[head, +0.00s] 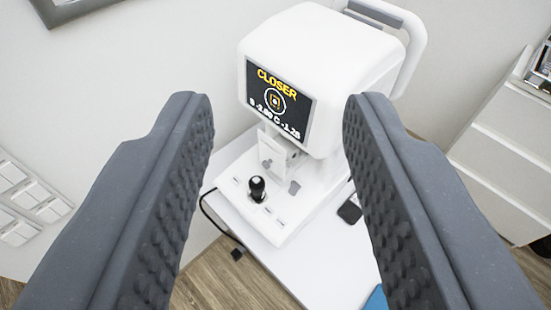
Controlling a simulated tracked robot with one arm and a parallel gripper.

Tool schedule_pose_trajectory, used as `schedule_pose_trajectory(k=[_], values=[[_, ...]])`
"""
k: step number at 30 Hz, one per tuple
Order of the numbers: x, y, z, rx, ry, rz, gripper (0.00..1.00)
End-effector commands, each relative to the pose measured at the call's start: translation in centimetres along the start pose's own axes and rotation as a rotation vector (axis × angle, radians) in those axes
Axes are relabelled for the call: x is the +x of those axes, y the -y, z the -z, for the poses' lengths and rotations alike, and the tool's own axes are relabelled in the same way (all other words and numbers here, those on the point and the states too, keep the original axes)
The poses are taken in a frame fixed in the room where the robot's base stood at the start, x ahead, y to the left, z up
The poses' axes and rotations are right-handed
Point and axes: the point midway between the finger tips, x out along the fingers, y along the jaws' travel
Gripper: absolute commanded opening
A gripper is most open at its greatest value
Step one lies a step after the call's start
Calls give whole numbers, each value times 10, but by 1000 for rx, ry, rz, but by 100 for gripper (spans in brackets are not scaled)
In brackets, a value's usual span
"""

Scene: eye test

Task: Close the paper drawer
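A white eye-test machine (335,45) stands on a white table (330,270). Its dark screen (279,101) shows "CLOSER" in yellow above a ring and some numbers. Below the screen is a small white part (281,152) with a grey face, which may be the paper drawer. I cannot tell for sure, or whether it stands open. A black joystick (257,188) rises from the machine's base (277,222). My gripper (278,98) is open wide and empty. In the picture its two grey, studded fingers frame the screen and joystick, with no visible contact.
A black cable (205,212) hangs off the table's left side. A small black item (349,212) and a blue item (377,299) lie on the table. A white drawer cabinet (505,140) is at right. White wall trays (25,195) are at left.

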Motion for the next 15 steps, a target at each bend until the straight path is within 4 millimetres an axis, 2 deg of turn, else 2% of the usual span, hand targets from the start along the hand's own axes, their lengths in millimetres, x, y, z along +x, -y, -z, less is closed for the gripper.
schedule_pose_trajectory(k=[1, 3, 4, 8, 15], values=[[5, -2, -2, -13, -1, -7, 24], [19, -6, -7, -55, -11, -26, 5], [28, -8, -11, -84, -14, -38, 0], [77, -23, -31, -268, -51, -102, 0], [168, -38, -91, -694, -124, -162, 0]])
